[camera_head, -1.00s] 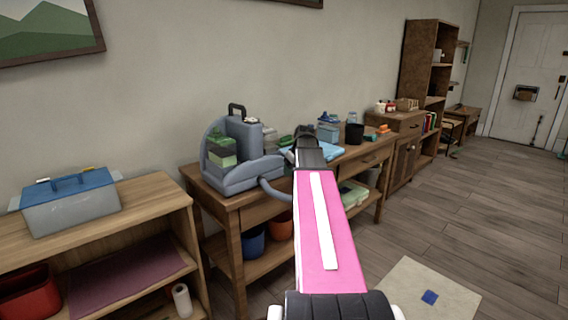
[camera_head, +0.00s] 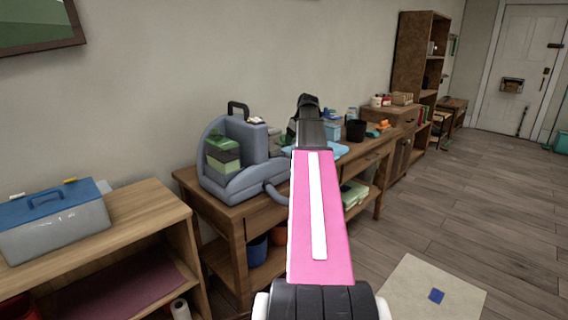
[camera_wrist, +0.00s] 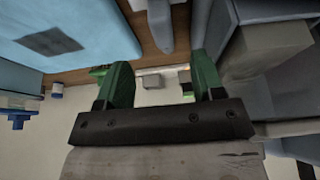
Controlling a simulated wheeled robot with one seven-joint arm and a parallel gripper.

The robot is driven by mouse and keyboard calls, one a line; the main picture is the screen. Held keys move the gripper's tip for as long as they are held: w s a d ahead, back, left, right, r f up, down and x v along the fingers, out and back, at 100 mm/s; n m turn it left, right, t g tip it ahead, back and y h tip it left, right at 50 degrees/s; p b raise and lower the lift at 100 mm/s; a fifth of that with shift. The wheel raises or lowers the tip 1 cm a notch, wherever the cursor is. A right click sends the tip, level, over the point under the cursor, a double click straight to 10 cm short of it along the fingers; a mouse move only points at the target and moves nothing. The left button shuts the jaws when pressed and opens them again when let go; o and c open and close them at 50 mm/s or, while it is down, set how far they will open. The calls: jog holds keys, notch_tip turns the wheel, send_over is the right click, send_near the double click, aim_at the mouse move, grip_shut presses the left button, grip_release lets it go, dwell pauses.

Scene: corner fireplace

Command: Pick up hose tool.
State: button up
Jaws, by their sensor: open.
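A grey-blue machine (camera_head: 255,172) with a black handle and green sections stands on the wooden table. A grey-blue hose (camera_head: 271,189) curves down from its right side. I cannot make out a separate hose tool in the head view. My gripper shows in the wrist view (camera_wrist: 162,80) with its two green fingers apart and nothing between the tips. A rounded grey piece (camera_wrist: 160,25) lies beyond the fingers at the top; I cannot tell whether it is the hose tool. In the head view my arm hides part of the table, and the fingers do not show clearly.
In the wrist view a light blue object (camera_wrist: 95,22) with a dark patch fills the upper left, and grey blocky surfaces (camera_wrist: 265,50) stand close on the right. A blue-lidded bin (camera_head: 55,222) sits on the left shelf unit. Open floor (camera_head: 460,200) lies to the right.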

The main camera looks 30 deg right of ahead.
aim_at(289, 153)
jog(key=x, duration=1)
jog(key=shift+a+f, duration=0.1)
jog(key=shift+f, duration=0.2)
jog(key=c, duration=1.1)
